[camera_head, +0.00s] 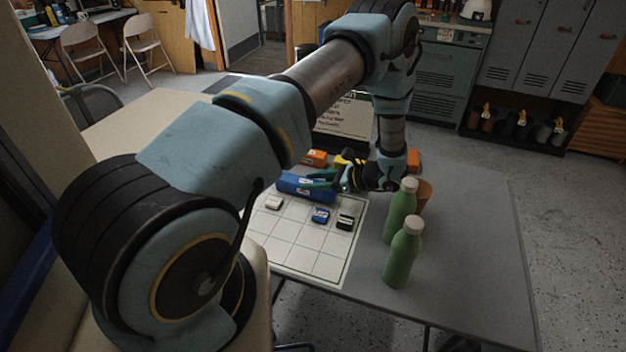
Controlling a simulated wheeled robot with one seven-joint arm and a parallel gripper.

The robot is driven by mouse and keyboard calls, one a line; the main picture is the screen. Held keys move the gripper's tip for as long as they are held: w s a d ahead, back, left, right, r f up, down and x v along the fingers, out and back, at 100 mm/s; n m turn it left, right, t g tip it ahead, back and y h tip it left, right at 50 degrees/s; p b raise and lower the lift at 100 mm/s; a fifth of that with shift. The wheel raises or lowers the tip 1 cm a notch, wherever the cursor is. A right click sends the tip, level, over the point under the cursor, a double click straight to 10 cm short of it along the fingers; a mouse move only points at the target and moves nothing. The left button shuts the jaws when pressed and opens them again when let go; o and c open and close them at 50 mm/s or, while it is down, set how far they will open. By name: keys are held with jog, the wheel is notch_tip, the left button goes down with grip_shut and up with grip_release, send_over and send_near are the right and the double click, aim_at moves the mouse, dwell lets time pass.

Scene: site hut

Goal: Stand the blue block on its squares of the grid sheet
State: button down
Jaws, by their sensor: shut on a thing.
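The blue block (296,184) is long and lies level at the back edge of the grid sheet (305,262). My gripper (325,181) reaches in from the right and is shut on the block's right part. The fingers hide some of that end. I cannot tell whether the block touches the sheet or is held just above it. The sheet is white with dark grid lines and lies on the grey table. A small white piece (273,202), a small blue piece (320,215) and a small black piece (345,222) sit on its squares.
Two green bottles (402,252) stand right of the sheet, with an orange-brown cup (424,195) partly behind them. An orange block (314,158) lies behind the blue block; another orange thing (413,161) shows behind my wrist. A sign (345,115) stands behind. The table's right side (475,260) is clear.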

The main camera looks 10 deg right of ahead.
jog(key=shift+f, duration=0.25)
jog(key=shift+f, duration=0.15)
jog(key=shift+c, duration=1.7)
grip_release()
